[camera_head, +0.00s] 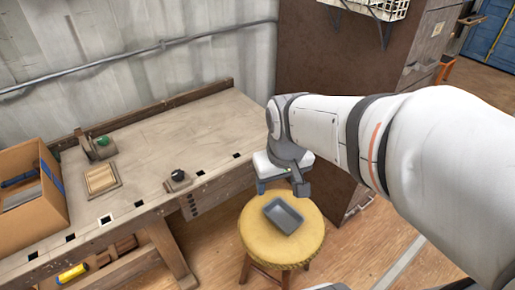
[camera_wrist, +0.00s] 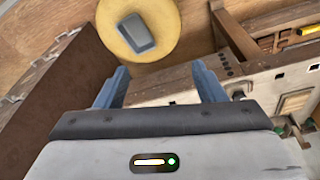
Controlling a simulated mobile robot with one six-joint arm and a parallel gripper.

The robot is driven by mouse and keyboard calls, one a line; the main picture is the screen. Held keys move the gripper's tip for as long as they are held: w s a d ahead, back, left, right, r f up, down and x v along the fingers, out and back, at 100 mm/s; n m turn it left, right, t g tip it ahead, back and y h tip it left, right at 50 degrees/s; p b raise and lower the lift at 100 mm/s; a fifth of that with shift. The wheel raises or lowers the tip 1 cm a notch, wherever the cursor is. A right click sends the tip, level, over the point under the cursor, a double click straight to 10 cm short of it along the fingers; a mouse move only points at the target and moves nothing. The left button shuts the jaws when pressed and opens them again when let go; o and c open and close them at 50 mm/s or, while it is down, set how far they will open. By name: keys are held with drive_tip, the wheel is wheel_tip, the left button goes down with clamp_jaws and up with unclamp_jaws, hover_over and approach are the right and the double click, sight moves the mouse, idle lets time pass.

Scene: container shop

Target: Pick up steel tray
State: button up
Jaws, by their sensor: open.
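The steel tray (camera_head: 283,215) is a small grey rectangular tray lying on a round yellow stool (camera_head: 257,252). In the wrist view the tray (camera_wrist: 137,34) lies beyond my fingertips, near the top edge. My gripper (camera_head: 280,184) hangs above the far side of the stool, apart from the tray. In the wrist view my gripper (camera_wrist: 160,78) has its two blue fingers wide apart with nothing between them.
A wooden workbench (camera_head: 150,143) stands left of the stool, bearing a cardboard box (camera_head: 52,207) and small fixtures. A tall brown cabinet (camera_head: 325,60) stands behind my arm. Wooden floor (camera_head: 215,235) shows around the stool.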

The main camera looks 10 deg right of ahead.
sight(282, 219)
drive_tip(key=o, duration=0.6)
drive_tip(key=w+d+f+b, duration=0.1)
drive_tip(key=w+f+b, duration=0.1)
drive_tip(key=f, duration=0.3)
drive_tip(key=w+d+f+n+g+b, duration=0.1)
drive_tip(key=w+d+f+b, duration=0.1)
drive_tip(key=f, duration=0.4)
drive_tip(key=w+d+f+n+b, duration=0.1)
drive_tip(key=w+f+b, duration=0.2)
drive_tip(key=w+f, duration=0.2)
drive_tip(key=shift+w+d+f, duration=0.2)
drive_tip(key=shift+w+f, duration=0.2)
drive_tip(key=shift+w, duration=0.2)
drive_tip(key=shift+o, duration=0.8)
drive_tip(key=w+d+f+b, duration=0.1)
drive_tip(key=f, duration=0.4)
drive_tip(key=w+d+f+n+b, duration=0.1)
drive_tip(key=w+d+f+b, duration=0.1)
drive_tip(key=f, duration=0.4)
drive_tip(key=w+d+f+n+g+b, duration=0.1)
drive_tip(key=w+f+b, duration=0.1)
drive_tip(key=f, duration=0.4)
drive_tip(key=shift+w+d, duration=0.2)
drive_tip(key=shift+s+f+b, duration=0.2)
drive_tip(key=shift+f+b, duration=0.65)
drive_tip(key=shift+f, duration=1.85)
